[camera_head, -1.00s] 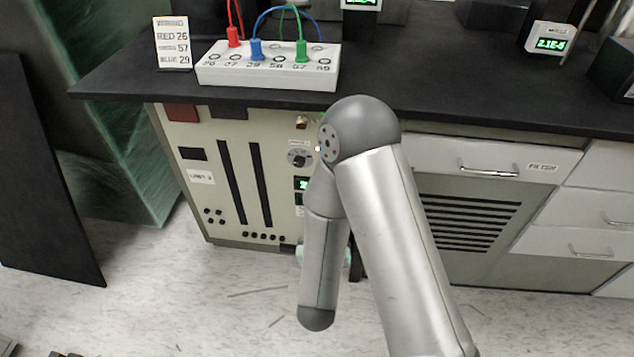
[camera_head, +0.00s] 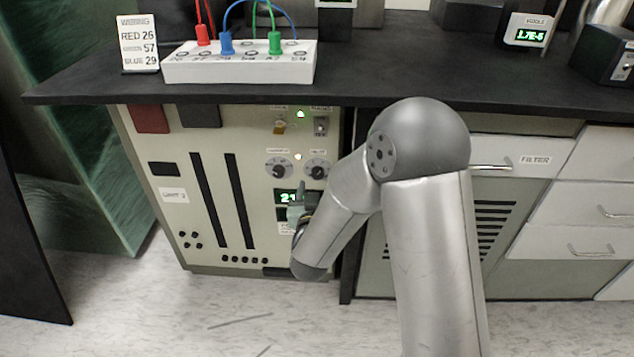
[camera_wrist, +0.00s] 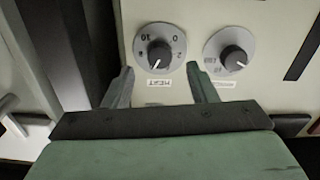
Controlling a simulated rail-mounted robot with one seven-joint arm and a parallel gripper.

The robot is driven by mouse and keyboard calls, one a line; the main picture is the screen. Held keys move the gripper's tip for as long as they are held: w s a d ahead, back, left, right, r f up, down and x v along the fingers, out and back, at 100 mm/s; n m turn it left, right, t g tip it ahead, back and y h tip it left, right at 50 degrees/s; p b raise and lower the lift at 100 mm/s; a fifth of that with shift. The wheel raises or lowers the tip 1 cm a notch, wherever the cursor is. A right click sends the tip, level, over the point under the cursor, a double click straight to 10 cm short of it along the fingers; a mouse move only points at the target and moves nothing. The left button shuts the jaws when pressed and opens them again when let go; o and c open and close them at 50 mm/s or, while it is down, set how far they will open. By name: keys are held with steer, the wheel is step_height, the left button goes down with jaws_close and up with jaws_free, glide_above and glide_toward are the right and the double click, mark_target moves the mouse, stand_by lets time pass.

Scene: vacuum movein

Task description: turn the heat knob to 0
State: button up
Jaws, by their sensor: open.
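The heat knob (camera_wrist: 160,54) is a dark knob on a round grey numbered dial, with an upside-down HEAT label below it in the wrist view. Its white mark points down toward the label, away from the 0 at the dial's upper right. In the head view it is the right knob (camera_head: 317,169) of a pair on the cream panel. My gripper (camera_wrist: 160,72) is open and empty. Its fingertips lie either side of the lower dial and label in the wrist view, apart from the knob. In the head view, my gripper (camera_head: 299,192) is partly hidden by my forearm.
A second knob (camera_wrist: 235,59) sits close beside the heat knob. A green display (camera_head: 286,197) lies below the knobs, partly covered by my gripper. The black counter (camera_head: 370,95) overhangs the panel and carries a white socket box (camera_head: 240,70) with cables.

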mark_target(317, 175)
steer(key=shift+w+b, duration=0.3)
steer(key=shift+w, duration=1.85)
steer(key=c, duration=1)
